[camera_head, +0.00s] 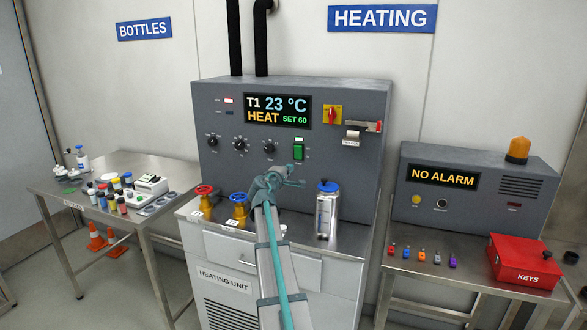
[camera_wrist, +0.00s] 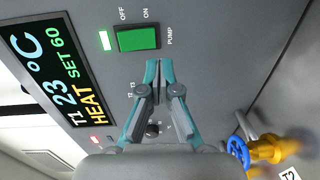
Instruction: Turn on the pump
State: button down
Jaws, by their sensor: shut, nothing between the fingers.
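The pump switch (camera_head: 299,150) is a green rocker on the grey panel of the heating unit (camera_head: 213,170). In the wrist view the pump switch (camera_wrist: 138,39) has OFF and ON marks beside it and the word PUMP at its ON end. The small lamp (camera_wrist: 105,40) at its OFF end glows pale green; which end of the rocker is pressed in I cannot tell. My gripper (camera_head: 299,177) is shut and empty, just below the switch in the head view. In the wrist view my gripper's tips (camera_wrist: 158,67) appear beside the switch, with a small gap in the picture.
The display (camera_head: 277,110) reads T1 23 °C, HEAT, SET 60. Several black knobs (camera_head: 240,144) and a red-yellow switch (camera_head: 332,114) are on the panel. Red (camera_head: 203,192) and blue (camera_head: 238,199) valves and a blue-capped bottle (camera_head: 327,212) stand near my arm. Side tables flank the unit.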

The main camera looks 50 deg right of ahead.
jog(key=v, duration=0.3)
jog(key=f+b+v, duration=0.1)
jog(key=v, duration=0.1)
jog(key=shift+s+a, duration=0.15)
jog(key=shift+a, duration=0.25)
jog(key=shift+s+f, duration=0.1)
jog(key=s+a+f+m+g+y, duration=0.1)
jog(key=a+f+m+y, duration=0.3)
jog(key=f, duration=0.8)
jog(key=s+a+f+m+g+y, duration=0.15)
jog(key=a+f, duration=0.45)
jog(key=f, duration=0.6)
jog(key=s+a+f+g+y, duration=0.1)
jog(key=s+a+f+y, duration=0.25)
jog(key=a+f, duration=0.85)
jog(key=s+a+f+g+y, duration=0.2)
jog(key=s+a+f+y, duration=0.15)
jog(key=a+f, duration=0.8)
jog(key=s+a+f+g+y, duration=0.3)
jog(key=s+a+f, duration=1.1)
jog(key=s+a, duration=0.1)
jog(key=s+a+f+n+g, duration=0.1)
jog(key=s+a+f+g, duration=0.1)
jog(key=s+a, duration=0.3)
jog(key=s+a+f+g, duration=0.2)
jog(key=s+a+f, duration=0.2)
jog(key=s, duration=0.8)
jog(key=shift+s+a+n+y, duration=0.2)
jog(key=shift+a+n+y, duration=0.15)
jog(key=shift+a, duration=0.1)
